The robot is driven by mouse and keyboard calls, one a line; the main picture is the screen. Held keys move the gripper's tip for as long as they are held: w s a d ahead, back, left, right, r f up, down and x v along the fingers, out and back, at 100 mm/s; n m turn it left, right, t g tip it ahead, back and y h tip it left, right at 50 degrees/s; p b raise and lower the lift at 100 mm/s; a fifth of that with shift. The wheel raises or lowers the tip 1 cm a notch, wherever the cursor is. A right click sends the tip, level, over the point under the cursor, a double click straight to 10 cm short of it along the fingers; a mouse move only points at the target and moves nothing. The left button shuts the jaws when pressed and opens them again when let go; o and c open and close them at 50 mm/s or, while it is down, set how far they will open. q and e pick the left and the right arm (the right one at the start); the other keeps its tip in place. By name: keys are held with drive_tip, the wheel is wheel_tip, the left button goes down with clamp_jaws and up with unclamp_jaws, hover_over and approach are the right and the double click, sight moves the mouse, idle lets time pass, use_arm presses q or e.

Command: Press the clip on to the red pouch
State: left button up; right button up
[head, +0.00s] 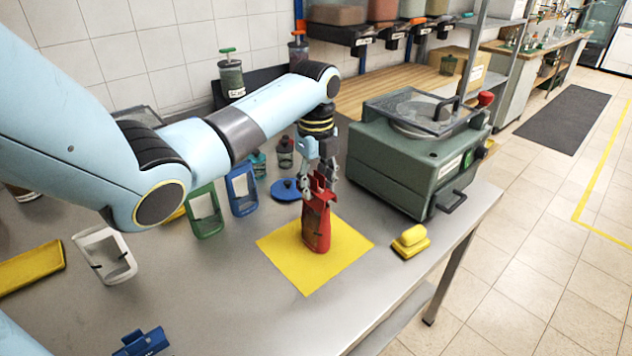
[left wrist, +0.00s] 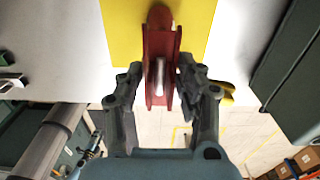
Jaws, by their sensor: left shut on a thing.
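The red pouch (head: 316,230) stands upright on a yellow mat (head: 345,245) on the steel table. A red clip (head: 319,187) is at the pouch's top edge, between the fingers of my left gripper (head: 320,182). In the left wrist view, my left gripper (left wrist: 160,70) is shut on the red clip (left wrist: 151,85), with the rounded red pouch (left wrist: 160,17) beyond it over the mat (left wrist: 115,25). The clip touches or nearly touches the pouch; I cannot tell how far it sits on. My right gripper is not in view.
A green machine (head: 400,165) stands close right of the pouch, and a yellow block (head: 410,242) lies in front of it. Green (head: 206,215), blue (head: 241,192) and white (head: 105,255) frames stand left. A blue clip (head: 145,343) lies at the front. A blue disc (head: 287,190) is behind.

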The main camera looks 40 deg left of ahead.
use_arm(q)
drive_tip(key=shift+p, duration=0.3)
idle(0.4)
drive_tip(key=shift+f, duration=1)
idle(1.1)
drive_tip(key=o, duration=1.4)
wheel_tip(320, 180, up, 7)
drive_tip(key=p, duration=0.7)
drive_tip(key=shift+p, duration=0.3)
drive_tip(key=shift+c, duration=0.3)
